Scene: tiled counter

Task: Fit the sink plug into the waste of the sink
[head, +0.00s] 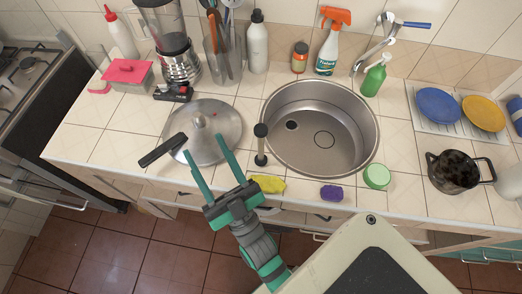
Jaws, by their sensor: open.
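The round steel sink (345,155) is set in the counter.
A steel pan or lid (215,120) with a black handle lies left of the sink. The tap (375,48) and bottles stand behind; a dark pot (455,172) is at right.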

